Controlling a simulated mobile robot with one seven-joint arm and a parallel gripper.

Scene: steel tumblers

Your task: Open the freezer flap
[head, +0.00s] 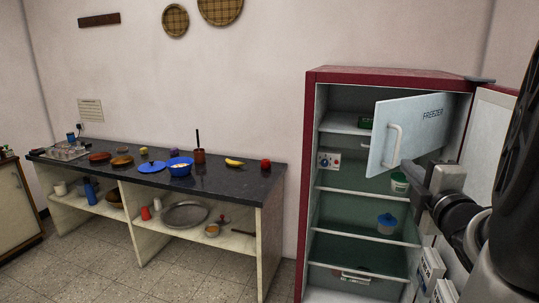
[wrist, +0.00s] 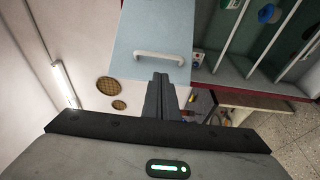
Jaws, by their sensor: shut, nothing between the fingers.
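The pale blue-grey freezer flap (head: 425,125), lettered FREEZER, is at the top of the fridge in the head view. It stands partly open, its handle edge swung out from the compartment (head: 345,119). Its white bar handle (head: 393,146) is upright near the left edge. The flap (wrist: 150,28) and handle (wrist: 160,57) also show at the top of the wrist view. My gripper (head: 408,170) is just below and right of the handle in the head view. Its fingers (wrist: 160,82) are shut and empty, close to the handle; I cannot tell if they touch the flap.
The red fridge (head: 312,150) is open, its door (head: 490,130) swung out to the right behind my arm. A green-white tub (head: 399,182) and a blue-lidded container (head: 387,224) stand on its shelves. A dark counter (head: 225,177) with dishes and food stands left; floor between is clear.

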